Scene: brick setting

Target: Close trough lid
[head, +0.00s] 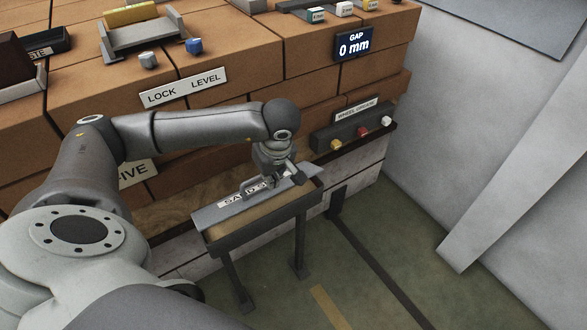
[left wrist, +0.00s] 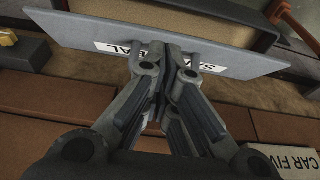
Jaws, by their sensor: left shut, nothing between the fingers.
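The trough (head: 224,243) is a dark-framed box on legs in front of the brick wall, with a tan-brown surface showing inside it. Its grey lid (head: 208,214) is a long plate along the trough's wall-side edge, with a white label partly readable as "SAND S". The tan surface beside the lid is uncovered. The lid also fills the top of the left wrist view (left wrist: 225,57), where its handle is partly behind my fingers. My left gripper (head: 290,178) is shut and empty at the lid's handle; I cannot tell whether it touches. My right gripper is out of view.
A "WHEEL GREASE" box (head: 352,124) with small coloured blocks sits on a ledge behind the trough's right end. A "GAP 0 mm" display (head: 353,44) is on the brick wall. Green floor (head: 370,285) lies open in front and to the right.

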